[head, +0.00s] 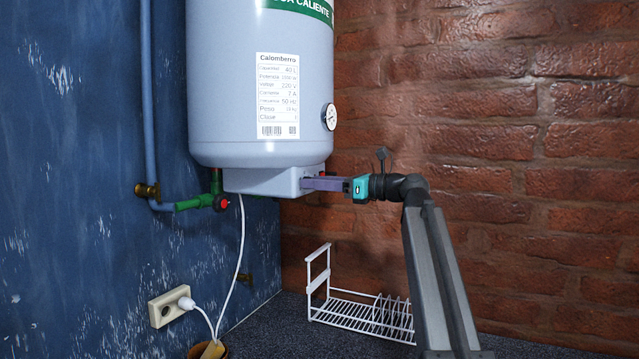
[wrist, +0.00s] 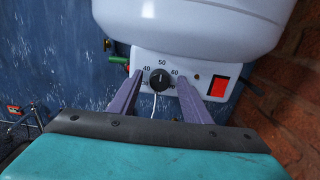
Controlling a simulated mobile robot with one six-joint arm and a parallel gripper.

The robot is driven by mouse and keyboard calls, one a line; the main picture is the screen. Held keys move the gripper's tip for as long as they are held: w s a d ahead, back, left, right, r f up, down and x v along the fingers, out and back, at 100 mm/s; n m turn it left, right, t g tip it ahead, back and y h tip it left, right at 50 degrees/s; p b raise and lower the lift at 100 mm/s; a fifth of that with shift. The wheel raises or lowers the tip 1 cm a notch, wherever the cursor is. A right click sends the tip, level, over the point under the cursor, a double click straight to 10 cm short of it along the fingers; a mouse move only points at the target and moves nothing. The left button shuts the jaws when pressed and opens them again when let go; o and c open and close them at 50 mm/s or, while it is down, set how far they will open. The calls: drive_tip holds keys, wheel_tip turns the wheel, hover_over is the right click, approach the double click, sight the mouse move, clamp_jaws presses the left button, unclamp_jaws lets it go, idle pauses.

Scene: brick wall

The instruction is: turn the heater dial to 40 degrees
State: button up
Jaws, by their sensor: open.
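The heater dial (wrist: 159,79) is a round black knob on the white control box under the tank. The numbers 40, 50 and 60 run around it, with 40 at upper left, 50 on top and 60 at upper right. A small pale mark on the knob seems to point roughly up towards 50, but it is too small to be sure. My gripper (wrist: 160,77) is open, its two purple fingers on either side of the dial, with a visible gap to the knob. In the head view my gripper (head: 303,184) reaches the box from the right; the dial is hidden there.
The heater tank (head: 260,90) hangs above with a gauge (head: 330,117). A red switch (wrist: 218,87) sits right of the dial. A green valve (head: 195,202) and pipe are at left. A white wire rack (head: 360,312) stands below. The brick wall (head: 500,130) is behind.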

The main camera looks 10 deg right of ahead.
drive_tip(key=c, duration=1)
drive_tip(key=shift+n, duration=0.3)
drive_tip(key=n+b, duration=0.4)
drive_tip(key=n, duration=0.7)
drive_tip(key=shift+s+a+f, duration=0.1)
drive_tip(key=shift+s, duration=0.05)
drive_tip(key=o, duration=1)
